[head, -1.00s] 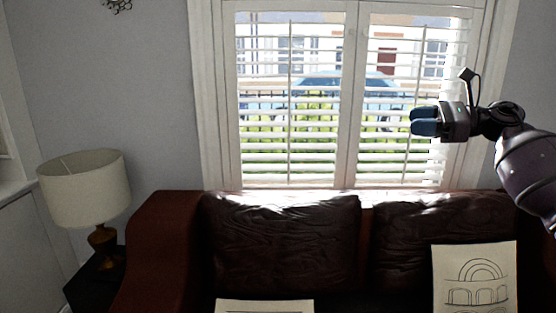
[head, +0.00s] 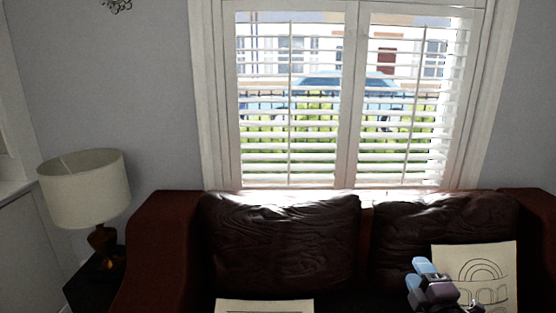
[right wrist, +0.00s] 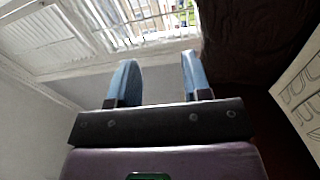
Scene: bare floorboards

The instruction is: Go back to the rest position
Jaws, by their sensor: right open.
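My right gripper (head: 421,278) is low at the bottom right of the head view, in front of the cream cushion with the arch drawing. In the right wrist view its two blue fingers (right wrist: 158,82) stand apart with nothing between them, so it is open and empty. My left gripper is in neither view.
A dark brown leather sofa (head: 280,240) spans the lower head view. A cream cushion with arches (head: 482,262) rests on its right; the top of another pale cushion (head: 264,306) shows at the bottom. A lamp (head: 85,190) stands left. A shuttered window (head: 347,100) is behind.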

